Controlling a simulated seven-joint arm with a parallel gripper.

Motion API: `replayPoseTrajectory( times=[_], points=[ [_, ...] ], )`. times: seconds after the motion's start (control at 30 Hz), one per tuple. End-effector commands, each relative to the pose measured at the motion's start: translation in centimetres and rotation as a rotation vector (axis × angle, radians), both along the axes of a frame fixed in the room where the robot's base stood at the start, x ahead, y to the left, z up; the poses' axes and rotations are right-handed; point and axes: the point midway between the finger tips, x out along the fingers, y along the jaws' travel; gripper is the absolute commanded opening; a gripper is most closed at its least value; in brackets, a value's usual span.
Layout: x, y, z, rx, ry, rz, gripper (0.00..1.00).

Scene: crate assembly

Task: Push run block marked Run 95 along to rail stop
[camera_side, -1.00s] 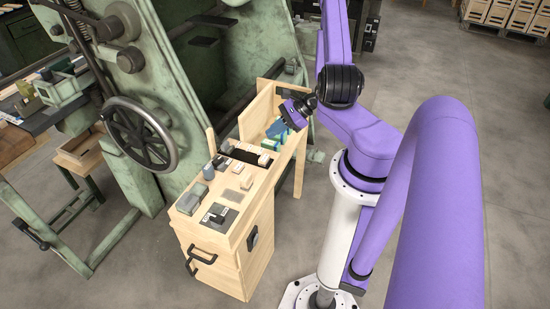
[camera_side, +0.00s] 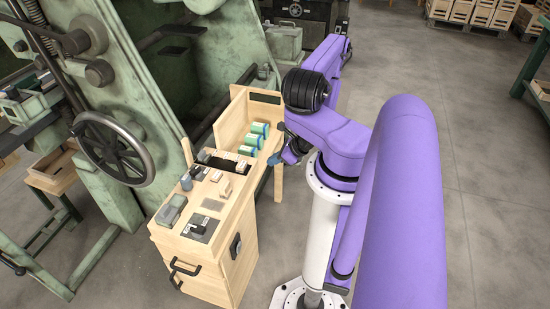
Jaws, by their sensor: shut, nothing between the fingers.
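My gripper (camera_side: 275,158), dark with a bluish tip, is at the right edge of the wooden bench (camera_side: 190,241). It is shut and empty, just right of several green-and-white spools (camera_side: 254,139). I cannot tell whether it touches anything. Small pale blocks lie on the bench top: one (camera_side: 242,167) by the dark slot, one (camera_side: 216,175) and one (camera_side: 225,188) nearer the front. No marking can be read at this size, so I cannot tell which block is Run 95. I cannot make out the rail stop.
A dark recess (camera_side: 225,165) lies across the middle of the bench top. Grey fixtures (camera_side: 171,210) and a dark plate with a pale lever (camera_side: 199,228) stand at the front. An upright wooden panel (camera_side: 231,118) rises behind. A green machine with a handwheel (camera_side: 112,149) stands left.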

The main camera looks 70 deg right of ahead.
Motion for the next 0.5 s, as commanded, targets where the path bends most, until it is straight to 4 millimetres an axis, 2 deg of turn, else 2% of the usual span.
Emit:
replayPoseTrajectory(
  times=[0.33,0.5],
  points=[
    [4.7,0.1,-4.6,-0.001,-0.001,0.005,0.0],
    [7.1,0.1,-4.4,-0.003,-0.001,0.006,0.0]
  ],
)
